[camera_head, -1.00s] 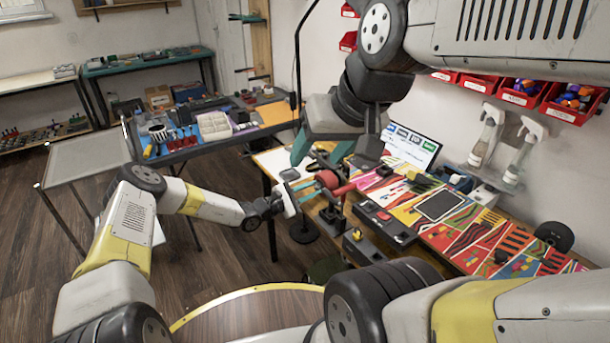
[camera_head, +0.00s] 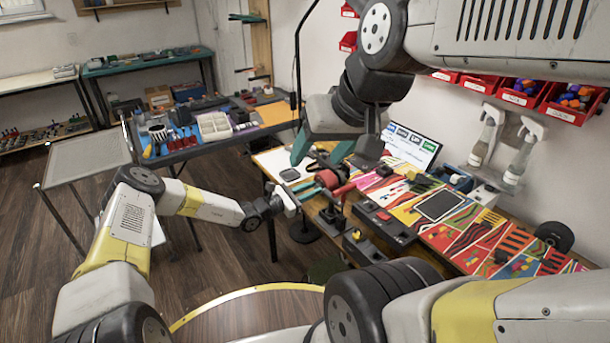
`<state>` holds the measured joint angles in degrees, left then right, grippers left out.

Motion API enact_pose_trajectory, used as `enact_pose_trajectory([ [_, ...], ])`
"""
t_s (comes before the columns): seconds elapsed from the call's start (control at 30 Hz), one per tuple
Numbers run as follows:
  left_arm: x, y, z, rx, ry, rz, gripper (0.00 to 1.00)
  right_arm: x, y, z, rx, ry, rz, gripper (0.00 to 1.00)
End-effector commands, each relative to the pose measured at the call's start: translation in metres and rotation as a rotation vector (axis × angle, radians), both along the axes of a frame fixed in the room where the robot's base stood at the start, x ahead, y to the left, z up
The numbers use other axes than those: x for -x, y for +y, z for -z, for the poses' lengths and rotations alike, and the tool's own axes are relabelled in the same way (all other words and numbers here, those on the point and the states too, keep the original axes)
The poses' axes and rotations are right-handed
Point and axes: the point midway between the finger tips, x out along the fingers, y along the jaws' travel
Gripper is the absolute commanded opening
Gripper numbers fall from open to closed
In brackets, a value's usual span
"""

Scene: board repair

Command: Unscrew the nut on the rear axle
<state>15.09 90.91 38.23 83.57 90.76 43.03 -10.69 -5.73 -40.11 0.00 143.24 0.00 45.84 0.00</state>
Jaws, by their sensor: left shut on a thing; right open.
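My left gripper (camera_head: 312,188) reaches from the left to the near left end of the workbench. Its teal fingers are shut at the left side of a red and dark part (camera_head: 332,184), which stands clamped or mounted at the bench edge. The small thing between the fingers is too small and hidden to make out, so I cannot pick out the nut or the axle. My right gripper (camera_head: 322,156) hangs above and behind this part from the upper arm. Its teal fingers are open and spread apart, with no held thing visible between them.
The workbench (camera_head: 262,160) carries a colourful patterned surface, a dark tablet-like panel (camera_head: 440,206), a screen (camera_head: 410,146) and a dark wheel (camera_head: 555,235). Spray bottles (camera_head: 487,138) and red bins (camera_head: 572,103) line the wall. A tool table (camera_head: 170,158) stands behind my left arm.

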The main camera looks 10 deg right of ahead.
Motion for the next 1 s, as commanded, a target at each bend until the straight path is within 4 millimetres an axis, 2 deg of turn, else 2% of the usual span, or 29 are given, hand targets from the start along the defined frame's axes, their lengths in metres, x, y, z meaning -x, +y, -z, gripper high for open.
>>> enact_pose_trajectory([
  [0.2, -0.0002, 0.0002, 0.0001, 0.014, 0.038, -0.001, 0.0, 0.0, 0.0, 0.0, 0.0, 0.0, 0.0, 0.6],
  [0.53, 0.0002, 0.0002, -0.0003, 0.157, 0.428, 0.0, 0.0, 0.0, 0.0, 0.0, 0.0, 0.0, 0.0, 0.6],
  [0.9, 0.0002, 0.0002, -0.0003, 0.174, 0.475, 0.001, 0.0, 0.0, 0.0, 0.0, 0.0, 0.0, 0.0, 0.6],
  [1.0, 0.0003, 0.0003, -0.0003, 0.2, 0.548, 0.001, 0.0, 0.0, 0.0, 0.0, 0.0, 0.0, 0.0, 0.6],
])
